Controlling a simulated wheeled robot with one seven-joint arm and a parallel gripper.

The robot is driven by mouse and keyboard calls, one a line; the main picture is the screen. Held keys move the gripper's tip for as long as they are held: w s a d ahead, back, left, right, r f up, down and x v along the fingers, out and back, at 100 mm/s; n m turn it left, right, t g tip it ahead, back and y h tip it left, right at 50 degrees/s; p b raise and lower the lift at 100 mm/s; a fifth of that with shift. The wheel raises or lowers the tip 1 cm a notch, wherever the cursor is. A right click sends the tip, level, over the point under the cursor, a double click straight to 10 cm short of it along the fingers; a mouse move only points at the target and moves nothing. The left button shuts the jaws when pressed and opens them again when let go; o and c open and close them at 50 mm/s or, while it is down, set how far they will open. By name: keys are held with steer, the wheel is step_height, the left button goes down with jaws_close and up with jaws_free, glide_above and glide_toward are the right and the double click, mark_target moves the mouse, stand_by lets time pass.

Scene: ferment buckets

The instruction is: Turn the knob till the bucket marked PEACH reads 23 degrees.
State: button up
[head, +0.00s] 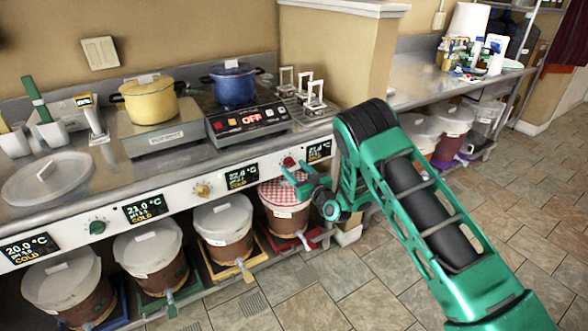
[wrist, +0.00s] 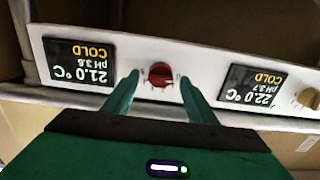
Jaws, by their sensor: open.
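My gripper (head: 297,180) is in front of the white control panel, near a red knob (head: 289,162). In the wrist view the red knob (wrist: 160,74) lies between my two open fingertips; I cannot tell whether they touch it. The wrist picture is upside down. Its left display (wrist: 80,62) reads 21.0 °C, pH 3.8, COLD. Its right display (wrist: 252,86) reads 22.0 °C, pH 3.7, COLD. Below the knob in the head view is a bucket with a red checked cover (head: 283,193). Bucket labels are too small to read, so I cannot tell which is PEACH.
More lidded buckets (head: 150,255) stand on the low shelf, with a gold knob (head: 203,190) and a green knob (head: 97,227) above. The tiled floor in front is clear.

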steer(key=shift+x, duration=0.95)
steer(key=shift+c, duration=0.3)
steer(key=c, duration=1)
steer(key=shift+d, duration=0.25)
steer(key=shift+a, duration=0.2)
